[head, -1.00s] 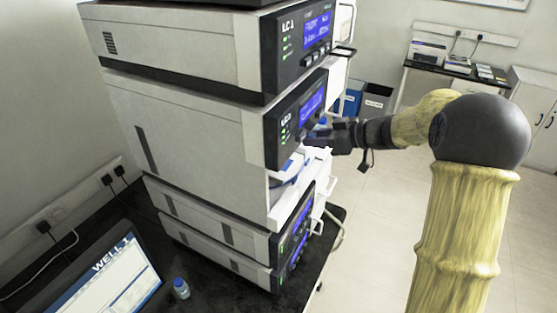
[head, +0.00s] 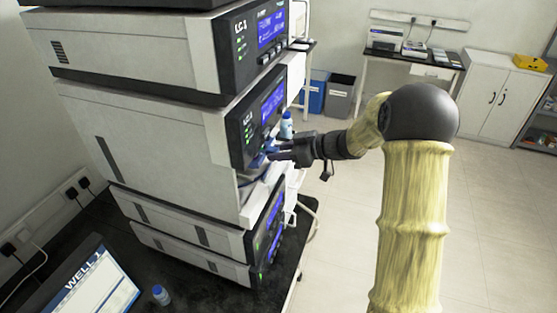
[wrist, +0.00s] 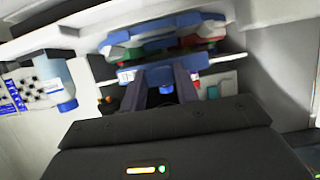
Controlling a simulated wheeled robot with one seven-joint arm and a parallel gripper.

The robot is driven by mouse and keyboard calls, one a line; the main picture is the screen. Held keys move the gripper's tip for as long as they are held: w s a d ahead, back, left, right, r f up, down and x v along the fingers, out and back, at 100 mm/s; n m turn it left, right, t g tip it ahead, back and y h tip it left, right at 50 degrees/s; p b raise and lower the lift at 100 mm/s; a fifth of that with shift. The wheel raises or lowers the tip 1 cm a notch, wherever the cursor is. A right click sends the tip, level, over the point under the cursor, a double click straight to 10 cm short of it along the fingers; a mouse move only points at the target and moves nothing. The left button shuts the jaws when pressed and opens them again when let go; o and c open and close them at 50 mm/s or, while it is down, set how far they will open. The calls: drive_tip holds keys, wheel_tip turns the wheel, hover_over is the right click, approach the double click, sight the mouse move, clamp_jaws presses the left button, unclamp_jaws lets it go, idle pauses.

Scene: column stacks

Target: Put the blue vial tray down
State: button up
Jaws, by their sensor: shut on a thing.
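My gripper (head: 277,152) is at the front opening of the tall middle module of the instrument stack (head: 150,140). It is shut on the blue vial tray (head: 259,160), which is mostly hidden by the module's side in the head view. In the wrist view, my gripper (wrist: 160,78) has both dark fingers reaching forward to the blue vial tray (wrist: 187,63). Beyond it is another layered part in blue, red and green (wrist: 165,35). I cannot tell whether the tray touches a surface beneath it.
A blue-capped bottle (head: 286,126) stands close beside the fingers; a labelled bottle (wrist: 55,80) shows at the wrist view's left. Pale walls surround the fingers closely. A monitor (head: 85,285) and small bottle (head: 161,295) are on the black bench. The floor at right is clear.

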drive_tip(key=shift+f+p, duration=0.4)
drive_tip(key=shift+f, duration=1.4)
drive_tip(key=shift+f, duration=0.1)
drive_tip(key=o, duration=1)
drive_tip(key=b+v, duration=0.3)
drive_tip(key=v, duration=0.9)
drive_tip(key=shift+s, duration=0.1)
